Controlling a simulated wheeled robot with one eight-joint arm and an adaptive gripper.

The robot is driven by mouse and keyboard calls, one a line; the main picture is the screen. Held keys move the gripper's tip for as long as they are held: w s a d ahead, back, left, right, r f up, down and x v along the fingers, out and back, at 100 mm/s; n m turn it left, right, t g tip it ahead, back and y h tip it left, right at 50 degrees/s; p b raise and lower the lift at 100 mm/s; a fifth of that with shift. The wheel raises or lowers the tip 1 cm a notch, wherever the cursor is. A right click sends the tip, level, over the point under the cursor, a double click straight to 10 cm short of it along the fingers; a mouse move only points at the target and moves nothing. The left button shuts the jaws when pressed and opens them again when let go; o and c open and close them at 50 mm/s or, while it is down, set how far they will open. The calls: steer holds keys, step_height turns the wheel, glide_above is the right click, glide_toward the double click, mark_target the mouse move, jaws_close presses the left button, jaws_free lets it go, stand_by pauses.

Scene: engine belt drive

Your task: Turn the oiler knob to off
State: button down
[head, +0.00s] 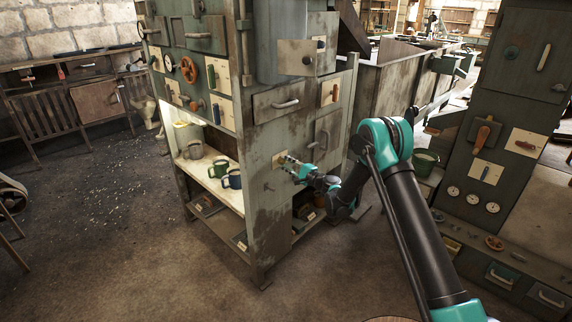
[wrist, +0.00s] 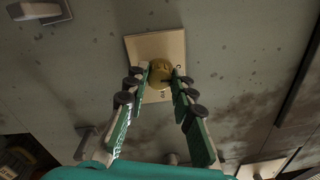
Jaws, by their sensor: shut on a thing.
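The oiler knob is a round brass-yellow knob (wrist: 159,72) on a square cream plate (wrist: 146,48) fixed to the cabinet's side panel. In the wrist view my gripper (wrist: 160,77) has its two fingers on either side of the knob, shut on it. In the head view my gripper (head: 287,160) reaches the small cream plate (head: 277,161) on the worn grey-green side panel. The knob itself is too small to make out there, and the fingers partly cover the plate. Small dark marks show on the plate beside the knob; I cannot read them.
Drawer and door handles (head: 287,103) stick out above the plate. A shelf (head: 212,178) with several mugs lies to the left. At the right stands another cabinet (head: 483,125) with levers and gauges.

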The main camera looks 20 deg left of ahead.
steer(key=shift+s+n, duration=0.1)
steer(key=shift+n, duration=0.6)
steer(key=c, duration=1.3)
jaws_free()
steer(key=v, duration=1.2)
